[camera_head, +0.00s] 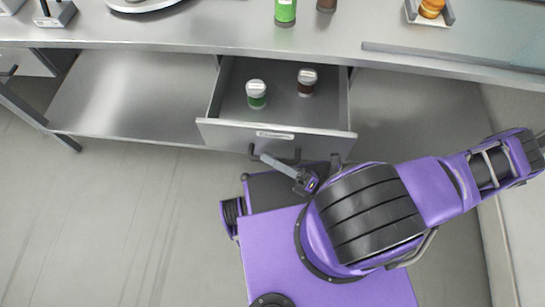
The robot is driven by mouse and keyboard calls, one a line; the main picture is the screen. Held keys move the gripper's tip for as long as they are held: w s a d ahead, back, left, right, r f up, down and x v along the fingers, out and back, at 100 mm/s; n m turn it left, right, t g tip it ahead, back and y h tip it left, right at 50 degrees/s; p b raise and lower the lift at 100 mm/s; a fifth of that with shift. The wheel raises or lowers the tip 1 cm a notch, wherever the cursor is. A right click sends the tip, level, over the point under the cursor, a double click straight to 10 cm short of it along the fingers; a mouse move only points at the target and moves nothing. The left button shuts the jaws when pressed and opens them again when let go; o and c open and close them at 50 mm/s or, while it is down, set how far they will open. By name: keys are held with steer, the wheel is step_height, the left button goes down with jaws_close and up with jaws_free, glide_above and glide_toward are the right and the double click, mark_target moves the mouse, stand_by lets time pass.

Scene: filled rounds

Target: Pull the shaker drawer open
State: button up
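The shaker drawer (226,135) is open, pulled out from under the steel counter toward me. Its front has a pale label and a dark bar handle (252,152). Inside stand a green shaker with a pale lid (257,95) at the left and a dark brown shaker with a pale lid (307,83) farther back at the right. A small dark end part with a pale grey rod, which looks like my gripper (282,166), is close by the handle. My arm partly hides it, so I cannot tell whether it touches the handle or how its fingers stand.
The counter (200,35) carries a green bottle (285,12), a tray (445,16) with an orange-brown item, and a black stand (55,12). A lower shelf (120,100) is empty left of the drawer. The floor at the left is clear. A wall stands at the right.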

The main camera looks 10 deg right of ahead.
stand_by(0.3)
steer(key=b+v, duration=0.2)
steer(key=v, duration=1.5)
steer(key=shift+d, duration=0.2)
steer(key=shift+s, duration=0.1)
